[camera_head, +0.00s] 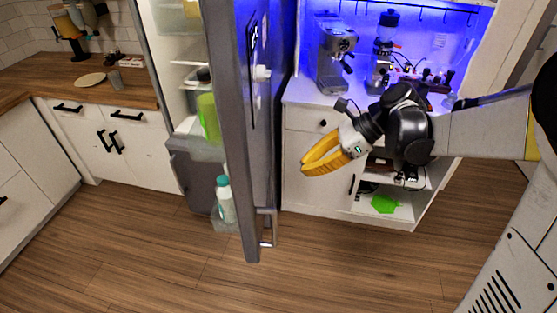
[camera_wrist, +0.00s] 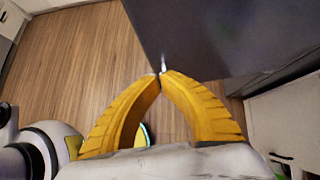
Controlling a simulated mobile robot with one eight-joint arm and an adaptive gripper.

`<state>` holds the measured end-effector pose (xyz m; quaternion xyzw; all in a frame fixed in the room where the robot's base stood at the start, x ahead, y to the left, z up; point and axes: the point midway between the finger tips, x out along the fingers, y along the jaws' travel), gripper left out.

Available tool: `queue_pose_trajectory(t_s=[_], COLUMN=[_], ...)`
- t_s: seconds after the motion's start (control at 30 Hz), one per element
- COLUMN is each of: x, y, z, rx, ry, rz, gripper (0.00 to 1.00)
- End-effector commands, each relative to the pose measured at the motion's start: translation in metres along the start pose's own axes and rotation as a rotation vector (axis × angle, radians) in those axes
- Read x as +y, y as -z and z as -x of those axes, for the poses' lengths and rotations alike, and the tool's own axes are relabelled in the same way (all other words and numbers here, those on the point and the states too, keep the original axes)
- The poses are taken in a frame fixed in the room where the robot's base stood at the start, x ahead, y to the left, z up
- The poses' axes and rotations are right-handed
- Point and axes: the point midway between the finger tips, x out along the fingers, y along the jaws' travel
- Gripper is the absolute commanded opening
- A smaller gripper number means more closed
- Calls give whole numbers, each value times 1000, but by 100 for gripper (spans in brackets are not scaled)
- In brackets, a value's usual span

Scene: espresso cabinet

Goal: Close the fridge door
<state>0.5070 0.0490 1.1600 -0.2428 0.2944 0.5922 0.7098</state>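The grey fridge door (camera_head: 238,120) stands wide open, its edge towards the head camera. Its inner side with shelves faces left and its outer side faces right. The fridge interior (camera_head: 180,50) shows to the left of the door. A grey bar like a handle (camera_head: 267,228) sits low on the outer side. My gripper (camera_head: 303,172) is to the right of the door, on its outer side, apart from it in the head view. Its yellow fingers are empty and their tips meet. In the wrist view the fingertips (camera_wrist: 160,76) are close beside the dark door panel (camera_wrist: 225,35); contact cannot be told.
The white espresso cabinet (camera_head: 305,119) with a coffee machine (camera_head: 335,55) and grinder stands behind my arm. A green bottle (camera_head: 208,118) and a teal-capped bottle (camera_head: 225,200) sit in the door shelves. A wooden counter (camera_head: 130,85) is at left. The floor in front is clear.

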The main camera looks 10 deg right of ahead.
Motion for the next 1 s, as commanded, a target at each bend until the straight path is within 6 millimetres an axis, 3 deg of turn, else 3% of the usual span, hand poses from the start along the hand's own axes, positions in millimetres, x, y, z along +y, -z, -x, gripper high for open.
queue_pose_trajectory(t_s=[0.17,0.53,0.73,1.0], x=[1,0,0,0], y=[1,0,-21,-28], z=[-26,-103,-120,-125], rx=[1,2,2,2], ry=[-2,0,0,2], rz=[4,5,5,3], gripper=[0,0,0,0])
